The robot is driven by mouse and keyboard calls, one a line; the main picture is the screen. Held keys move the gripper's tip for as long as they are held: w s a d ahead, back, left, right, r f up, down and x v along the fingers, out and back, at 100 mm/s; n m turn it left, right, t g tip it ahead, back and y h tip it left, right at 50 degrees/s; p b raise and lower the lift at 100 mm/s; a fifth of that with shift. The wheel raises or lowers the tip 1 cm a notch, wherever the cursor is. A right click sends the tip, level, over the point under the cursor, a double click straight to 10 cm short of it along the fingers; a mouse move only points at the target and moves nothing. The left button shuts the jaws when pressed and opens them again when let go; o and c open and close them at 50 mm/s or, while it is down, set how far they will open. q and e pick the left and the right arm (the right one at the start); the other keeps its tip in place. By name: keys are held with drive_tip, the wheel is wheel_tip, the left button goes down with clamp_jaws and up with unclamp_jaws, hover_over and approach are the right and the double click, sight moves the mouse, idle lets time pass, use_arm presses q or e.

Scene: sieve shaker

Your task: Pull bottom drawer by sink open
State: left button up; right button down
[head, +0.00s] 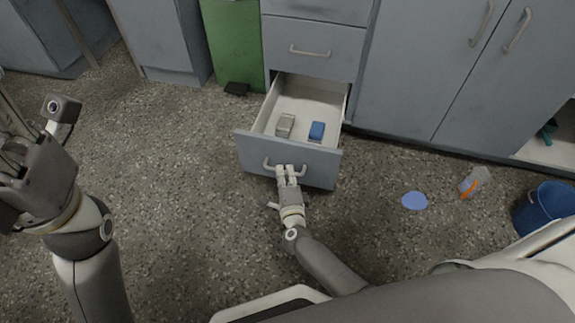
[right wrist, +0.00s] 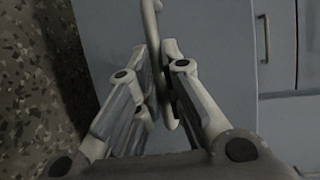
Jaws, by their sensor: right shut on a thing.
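The bottom drawer (head: 287,158) stands pulled out from the grey cabinet in the head view, its white inside showing. Its metal handle (head: 271,166) is on the front panel. My right gripper (head: 287,172) is at the handle, shut on it. In the right wrist view the fingers (right wrist: 165,85) close around the handle (right wrist: 153,30). A grey box-like item (head: 285,125) and a blue item (head: 317,131) lie inside the drawer. My left gripper (head: 22,165) is at the left edge of the head view, away from the drawer; its fingertips are not clear.
A shut drawer (head: 312,50) is above the open one. A green bin (head: 234,45) stands to its left, cabinet doors (head: 490,75) to its right. A blue disc (head: 414,201), a spray bottle (head: 474,182) and a blue bucket (head: 546,210) are on the floor at right.

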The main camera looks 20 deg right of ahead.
drive_tip(key=shift+s+a, duration=0.25)
drive_tip(key=shift+s, duration=0.05)
drive_tip(key=c, duration=1.5)
unclamp_jaws()
drive_tip(key=shift+c, duration=0.2)
